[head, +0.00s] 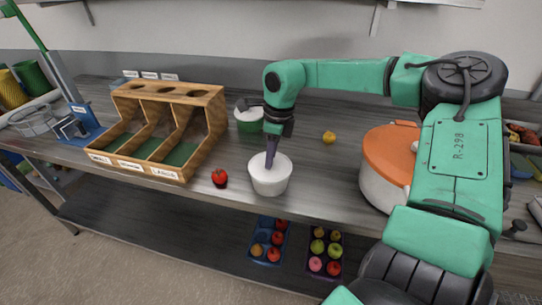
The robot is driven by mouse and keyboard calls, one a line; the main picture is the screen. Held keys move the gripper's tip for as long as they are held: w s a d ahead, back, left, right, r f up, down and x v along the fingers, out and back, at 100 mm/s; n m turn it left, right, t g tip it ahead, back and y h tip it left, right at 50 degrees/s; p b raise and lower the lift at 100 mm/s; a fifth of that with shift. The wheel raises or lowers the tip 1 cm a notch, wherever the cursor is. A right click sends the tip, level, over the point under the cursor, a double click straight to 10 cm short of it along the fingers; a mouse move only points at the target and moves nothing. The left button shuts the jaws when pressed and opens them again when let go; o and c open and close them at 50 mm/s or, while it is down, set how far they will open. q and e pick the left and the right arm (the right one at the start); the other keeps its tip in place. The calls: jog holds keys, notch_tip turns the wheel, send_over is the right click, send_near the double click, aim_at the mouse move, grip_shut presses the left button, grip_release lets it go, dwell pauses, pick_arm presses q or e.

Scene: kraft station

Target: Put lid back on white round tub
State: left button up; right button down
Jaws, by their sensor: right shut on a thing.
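The white round tub (270,186) stands upright near the front edge of the table. A white round lid (283,164) is at its top, level with the rim. I cannot tell whether it is fully seated. My right gripper (270,163) points down over the tub, shut on the lid near its middle. The gripper's fingers hide part of the lid. My left gripper is not in view.
A wooden sorter (180,110) with labelled chutes stands left. A red tomato-like fruit (219,177) lies beside the tub. A green tub (248,125) stands behind, a yellow fruit (329,137) to the right. A large white pot with an orange lid (385,155) stands farther right.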

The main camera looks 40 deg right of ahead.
dwell(0.4)
jog(key=shift+c, duration=0.6)
grip_release()
jog(key=shift+r+p, duration=2.15)
jog(key=shift+r, duration=1.4)
grip_shut()
jog(key=shift+f, duration=0.2)
jog(key=shift+f+b, duration=2.55)
jog(key=shift+f, duration=0.25)
